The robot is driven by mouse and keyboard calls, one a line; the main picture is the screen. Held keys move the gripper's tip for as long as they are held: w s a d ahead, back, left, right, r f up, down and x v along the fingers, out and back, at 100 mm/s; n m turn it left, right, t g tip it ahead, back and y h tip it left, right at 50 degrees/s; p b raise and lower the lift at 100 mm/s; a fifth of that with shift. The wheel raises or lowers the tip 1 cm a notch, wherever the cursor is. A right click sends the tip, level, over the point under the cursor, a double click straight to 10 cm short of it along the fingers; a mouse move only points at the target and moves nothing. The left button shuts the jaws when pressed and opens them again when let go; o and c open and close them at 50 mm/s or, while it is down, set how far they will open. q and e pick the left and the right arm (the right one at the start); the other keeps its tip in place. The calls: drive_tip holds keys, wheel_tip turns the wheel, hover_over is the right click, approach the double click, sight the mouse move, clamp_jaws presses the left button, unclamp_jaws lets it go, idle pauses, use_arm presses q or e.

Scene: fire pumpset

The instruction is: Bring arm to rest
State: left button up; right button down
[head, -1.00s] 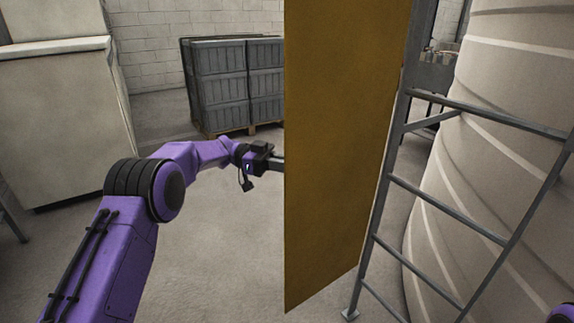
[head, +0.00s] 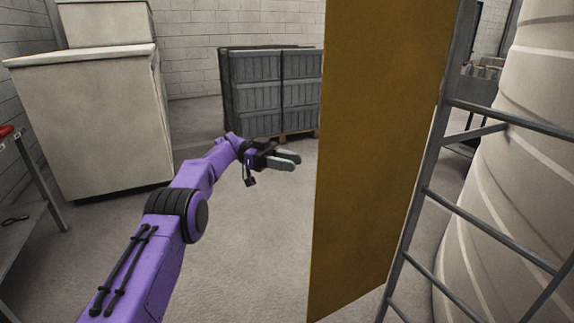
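My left arm is purple and comes in from the lower left in the head view. My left gripper (head: 289,161) is at the end of it, near the middle of the picture. Its two grey fingers stand apart with nothing between them, so it is open and empty. It is in the air over bare floor, to the left of an ochre panel (head: 375,150) and apart from it in the picture. My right gripper is not in view.
The upright panel and a grey metal ladder frame (head: 490,220) stand at the right, before a large ribbed tank (head: 530,170). Grey stacked crates (head: 270,90) stand on a pallet behind. A beige cabinet (head: 95,125) and a bench with a red item (head: 6,131) are at left. Floor between is clear.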

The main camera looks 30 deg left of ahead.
use_arm(q)
drive_tip(key=shift+a, duration=0.25)
idle(0.4)
